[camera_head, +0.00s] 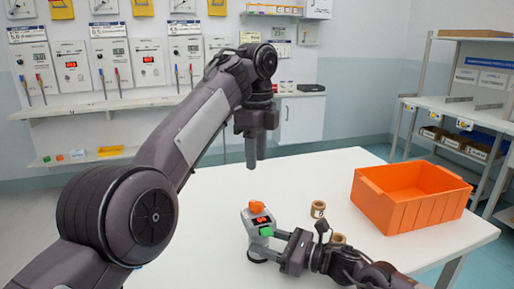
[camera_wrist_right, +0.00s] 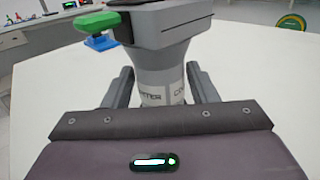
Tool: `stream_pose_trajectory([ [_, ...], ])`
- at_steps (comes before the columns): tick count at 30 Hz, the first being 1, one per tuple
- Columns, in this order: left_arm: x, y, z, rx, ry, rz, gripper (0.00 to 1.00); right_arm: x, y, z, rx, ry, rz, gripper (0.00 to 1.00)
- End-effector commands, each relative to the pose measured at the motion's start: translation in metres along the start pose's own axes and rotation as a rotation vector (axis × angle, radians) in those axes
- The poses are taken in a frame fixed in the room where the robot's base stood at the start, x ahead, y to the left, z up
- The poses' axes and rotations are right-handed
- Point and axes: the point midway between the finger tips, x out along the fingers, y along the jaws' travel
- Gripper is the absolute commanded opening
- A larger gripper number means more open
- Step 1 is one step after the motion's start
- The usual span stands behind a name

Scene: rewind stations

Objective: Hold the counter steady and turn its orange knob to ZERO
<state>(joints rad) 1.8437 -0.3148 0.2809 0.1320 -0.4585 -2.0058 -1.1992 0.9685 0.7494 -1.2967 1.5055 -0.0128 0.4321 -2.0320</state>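The counter (camera_head: 258,223) is a grey device upright on the white table, with a red display and a green button (camera_head: 265,231). Its orange knob (camera_head: 256,206) is on top; the dial marks are too small to read. My right gripper (camera_head: 268,248) comes in from the right, low at the counter.
An orange bin (camera_head: 411,207) stands on the right of the table (camera_head: 205,255). Two small tan rolls, one behind (camera_head: 318,209) and one beside my right arm (camera_head: 337,239), are on the table. Wall panels and shelves are beyond. The table left of the counter is clear.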

Motion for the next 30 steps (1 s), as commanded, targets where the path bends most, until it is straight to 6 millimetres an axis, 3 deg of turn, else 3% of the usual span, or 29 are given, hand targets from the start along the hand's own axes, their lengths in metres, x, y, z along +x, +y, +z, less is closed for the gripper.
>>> stream_pose_trajectory([
  [4,0.0,0.0,0.0,0.0,0.0,0.0,0.35,0.0,0.0,0.0,0.0,0.0,0.0,0.71],
  [14,0.0,0.0,0.0,0.0,0.0,0.0,0.35,-0.005,-0.001,0.0,0.0,0.001,-0.001,0.71],
  [17,0.0,0.0,0.0,0.0,0.0,0.0,0.35,-0.017,-0.001,-0.001,0.0,0.001,-0.002,0.71],
  [30,0.0,0.0,0.0,0.0,0.0,0.0,0.35,-0.103,-0.001,-0.001,0.001,0.001,-0.003,0.71],
])
